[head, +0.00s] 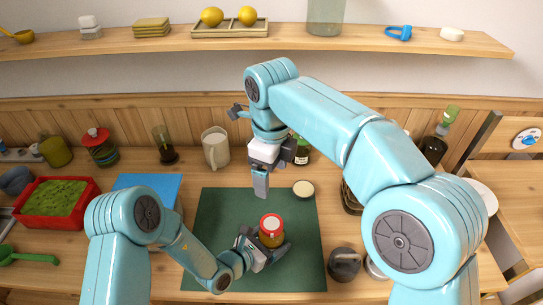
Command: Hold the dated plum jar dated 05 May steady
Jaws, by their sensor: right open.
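A small jar with a red lid and amber contents (271,232) stands on the dark green mat (215,215). Its label and date cannot be read from here. My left gripper (264,249) is low at the jar, with a finger showing on either side of it. Whether the fingers press on the glass cannot be told. My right gripper (276,170) is open and empty, pointing down above the back of the mat, behind and above the red-lidded jar.
A round cream-topped item (303,188) sits at the mat's back right. A dark jar (300,152) stands behind my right gripper. A white pitcher (215,148) is at the back. A grey round-topped item (344,263) lies right of the mat. A red tray (56,208) is far left.

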